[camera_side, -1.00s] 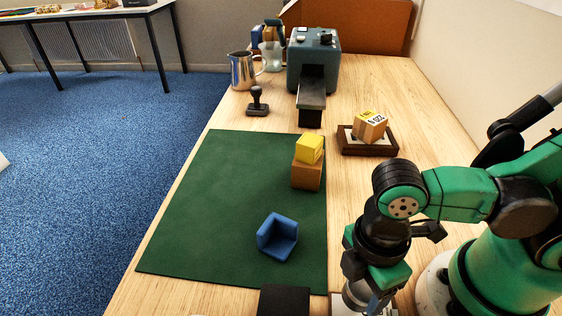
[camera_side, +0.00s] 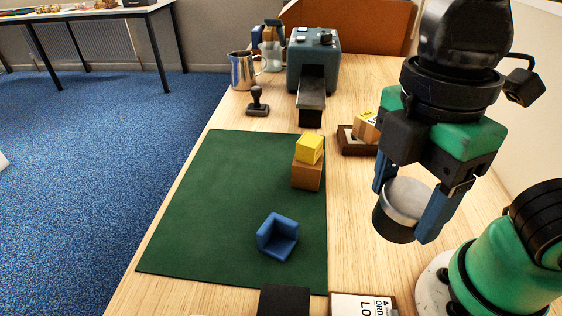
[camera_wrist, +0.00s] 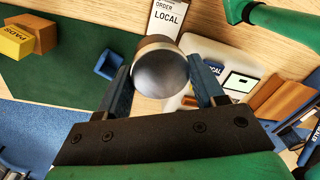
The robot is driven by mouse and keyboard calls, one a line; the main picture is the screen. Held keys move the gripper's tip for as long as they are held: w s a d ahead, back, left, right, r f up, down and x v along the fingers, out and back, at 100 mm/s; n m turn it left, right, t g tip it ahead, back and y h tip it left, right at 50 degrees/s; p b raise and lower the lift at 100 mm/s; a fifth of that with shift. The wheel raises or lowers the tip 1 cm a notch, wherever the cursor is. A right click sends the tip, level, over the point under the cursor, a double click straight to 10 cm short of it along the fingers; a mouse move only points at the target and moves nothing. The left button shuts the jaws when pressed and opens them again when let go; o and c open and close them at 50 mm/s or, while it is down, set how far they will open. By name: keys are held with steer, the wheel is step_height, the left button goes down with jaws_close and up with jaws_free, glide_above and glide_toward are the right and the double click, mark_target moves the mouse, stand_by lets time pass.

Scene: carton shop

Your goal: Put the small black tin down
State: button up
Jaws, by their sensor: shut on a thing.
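The small black tin (camera_side: 396,222) has a silvery lid and a dark side. My gripper (camera_side: 410,205) is shut on it, with one blue finger at each side. It holds the tin raised above the table, right of the green mat, slightly tilted in the side view. In the wrist view the tin (camera_wrist: 162,68) sits between the two fingertips of my gripper (camera_wrist: 160,85), its round silvery face towards the camera. The tin's underside is hidden.
The green mat (camera_side: 210,200) holds a blue corner piece (camera_side: 277,238) and a yellow box (camera_side: 309,149) on a brown box (camera_side: 306,176). A wooden tray (camera_side: 352,143) with a carton (camera_side: 366,127) stands behind my gripper. A label card (camera_side: 360,305) lies at the front. Much of the mat is bare.

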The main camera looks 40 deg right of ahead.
steer(key=shift+r, duration=0.5)
steer(key=w+a+r, duration=0.3)
steer(key=w+a, duration=0.3)
steer(key=w, duration=0.3)
steer(key=w+a+r, duration=0.2)
steer(key=w+a, duration=0.4)
steer(key=w, duration=0.2)
steer(key=w+a+f, duration=0.2)
steer(key=w+f, duration=0.4)
steer(key=shift+g, duration=0.4)
step_height(320, 180, down, 19)
steer(key=shift+r, duration=0.15)
steer(key=o, duration=1.3)
